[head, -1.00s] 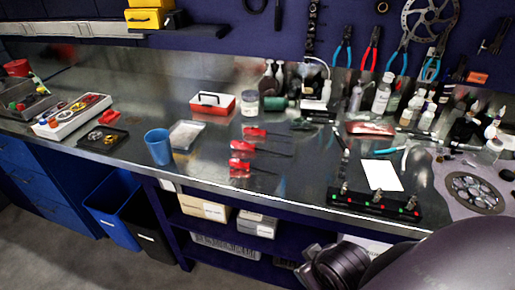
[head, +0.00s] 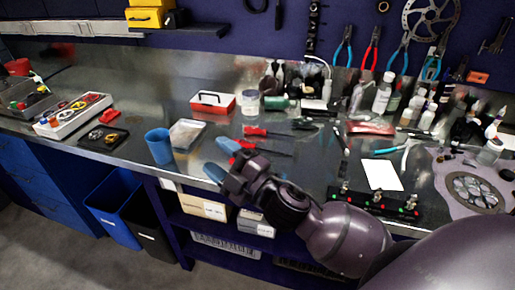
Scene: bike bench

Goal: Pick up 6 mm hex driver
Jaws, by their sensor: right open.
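Red-handled hex drivers lie side by side on the metal bench, their dark shafts pointing right. The farthest driver (head: 255,130) shows clearly. The middle driver (head: 245,143) shows its handle just beyond my right gripper. The nearest one is mostly hidden behind that gripper. I cannot read which is the 6 mm one. My right gripper (head: 221,159) is open over the bench's front part, its blue-tipped fingers pointing left around the handle ends; I cannot tell whether it touches any. My left gripper is not in view.
A blue cup (head: 159,146) and a clear tray (head: 187,133) stand left of the gripper. A red box (head: 212,102) is behind. A white sheet (head: 382,175) and a black strip with lights (head: 376,204) lie to the right. The bench's front edge is close.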

